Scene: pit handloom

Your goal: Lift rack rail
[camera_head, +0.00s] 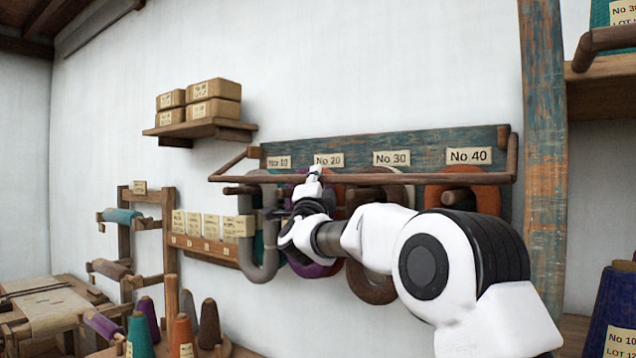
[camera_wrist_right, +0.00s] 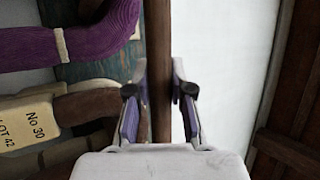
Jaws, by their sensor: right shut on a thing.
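The rack rail (camera_head: 440,178) is a long brown wooden bar running across the front of the blue-green yarn rack board (camera_head: 430,140). Side arms join it to the board at both ends. My right gripper (camera_head: 315,172) is at the rail, left of its middle, below the No 20 label. In the right wrist view the rail (camera_wrist_right: 157,40) runs upright between the two fingers of the right gripper (camera_wrist_right: 159,100), which is shut on it. My forearm hides part of the hanging yarn behind. My left gripper is not in view.
Yarn hanks hang behind the rail, including a grey one (camera_head: 258,270) and an orange one (camera_head: 487,200). In the right wrist view a purple hank (camera_wrist_right: 85,40) is close to the rail. A shelf (camera_head: 200,128) with boxes is at left. Yarn cones (camera_head: 140,335) stand below.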

